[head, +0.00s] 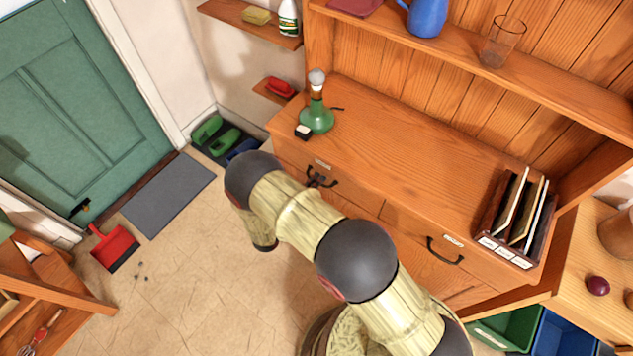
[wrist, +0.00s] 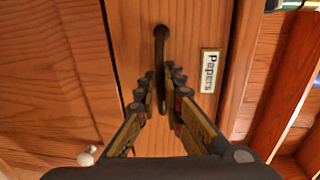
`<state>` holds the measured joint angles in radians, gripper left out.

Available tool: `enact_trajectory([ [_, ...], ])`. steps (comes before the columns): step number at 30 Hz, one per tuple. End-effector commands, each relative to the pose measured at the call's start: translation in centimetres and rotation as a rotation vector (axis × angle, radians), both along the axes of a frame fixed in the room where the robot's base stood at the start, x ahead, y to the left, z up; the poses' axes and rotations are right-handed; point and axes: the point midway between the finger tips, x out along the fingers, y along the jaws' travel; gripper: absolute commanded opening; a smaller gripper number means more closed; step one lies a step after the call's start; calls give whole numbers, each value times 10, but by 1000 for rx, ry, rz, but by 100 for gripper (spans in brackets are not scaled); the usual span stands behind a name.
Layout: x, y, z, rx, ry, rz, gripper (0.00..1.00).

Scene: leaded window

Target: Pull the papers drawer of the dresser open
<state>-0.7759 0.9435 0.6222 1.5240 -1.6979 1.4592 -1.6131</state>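The wooden dresser (head: 400,165) has a left drawer and a right drawer (head: 411,230) below its top. In the wrist view, the papers drawer (wrist: 195,20) shows a white label reading "Papers" (wrist: 210,71) beside its dark bar handle (wrist: 160,45). In the head view, the handle (head: 322,181) of the left drawer shows beside my arm, which hides part of that drawer. The drawer front looks flush with the dresser.
On the dresser top stand a green lamp (head: 317,119) at the left and a file rack (head: 519,225) at the right. A red dustpan (head: 114,247) and a grey mat (head: 168,194) lie on the floor. Open floor lies left of my arm.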

Motion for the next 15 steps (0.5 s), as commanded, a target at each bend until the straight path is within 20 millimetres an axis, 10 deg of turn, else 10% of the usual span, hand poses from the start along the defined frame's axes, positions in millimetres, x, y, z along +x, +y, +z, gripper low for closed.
enact_trajectory([
  [15, 0, 0, -1, 1, 1, 0, 0],
])
